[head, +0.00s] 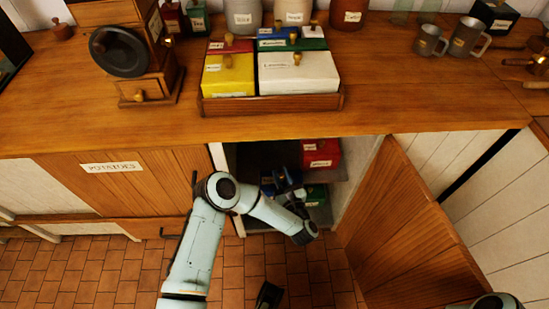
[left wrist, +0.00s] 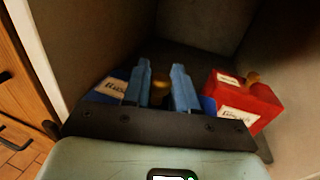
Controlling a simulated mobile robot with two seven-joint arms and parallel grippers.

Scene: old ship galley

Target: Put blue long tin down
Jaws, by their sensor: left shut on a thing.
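The blue long tin (left wrist: 108,91) lies across my left gripper (left wrist: 162,85) in the left wrist view, with a pale label at its left end and a brass knob between the fingers. The fingers are shut on it and hide its middle. In the head view my left gripper (head: 287,184) reaches into the open cupboard below the counter. A red tin (left wrist: 243,101) with labels and a brass knob is close to the right of the blue tin; it also shows in the head view (head: 320,153). Whether the blue tin touches the shelf is hidden.
The open cupboard door (head: 405,225) stands to the right of my left arm.

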